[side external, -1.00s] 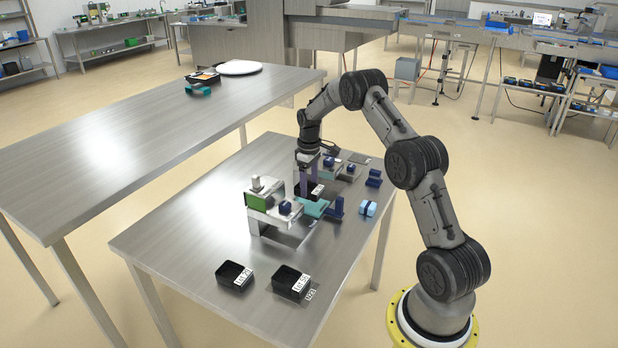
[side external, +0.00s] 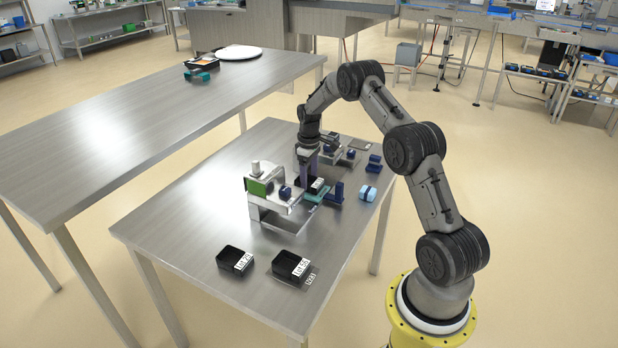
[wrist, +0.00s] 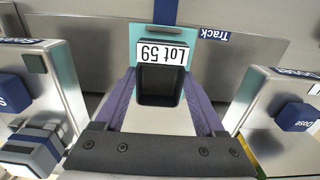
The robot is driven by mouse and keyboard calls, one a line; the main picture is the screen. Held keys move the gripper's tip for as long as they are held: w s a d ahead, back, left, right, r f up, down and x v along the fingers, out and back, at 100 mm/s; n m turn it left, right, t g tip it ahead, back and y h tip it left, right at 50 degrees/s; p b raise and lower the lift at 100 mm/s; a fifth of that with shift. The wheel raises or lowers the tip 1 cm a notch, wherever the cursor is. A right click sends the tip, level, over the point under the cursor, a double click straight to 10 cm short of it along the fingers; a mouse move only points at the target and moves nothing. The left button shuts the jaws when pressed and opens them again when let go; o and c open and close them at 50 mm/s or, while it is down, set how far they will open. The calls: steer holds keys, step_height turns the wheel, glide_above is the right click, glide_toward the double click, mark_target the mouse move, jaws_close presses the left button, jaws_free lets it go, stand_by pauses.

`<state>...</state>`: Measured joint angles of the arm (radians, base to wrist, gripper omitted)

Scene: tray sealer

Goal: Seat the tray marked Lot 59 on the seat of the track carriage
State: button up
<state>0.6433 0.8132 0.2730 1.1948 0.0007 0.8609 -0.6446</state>
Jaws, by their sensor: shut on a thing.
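The black tray marked Lot 59 (wrist: 161,84) shows in the wrist view between the two purple fingers of my gripper (wrist: 160,95), which is shut on it. Its white label is readable and faces away from the palm. The teal track carriage (wrist: 143,38) shows beyond and beside the tray. In the side view, my gripper (side external: 309,170) holds the tray (side external: 305,185) at the teal carriage (side external: 318,194), low over or on it. The seat is hidden under the tray, so I cannot tell whether the tray's base touches it.
A grey fixture with a green block (side external: 258,187) stands left of the carriage. Two more black trays (side external: 231,257) (side external: 287,264) sit at the table's front. The table's left part is clear.

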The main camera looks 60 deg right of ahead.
steer(key=shift+f, duration=0.15)
steer(key=o, duration=1.4)
steer(key=shift+r, duration=4.05)
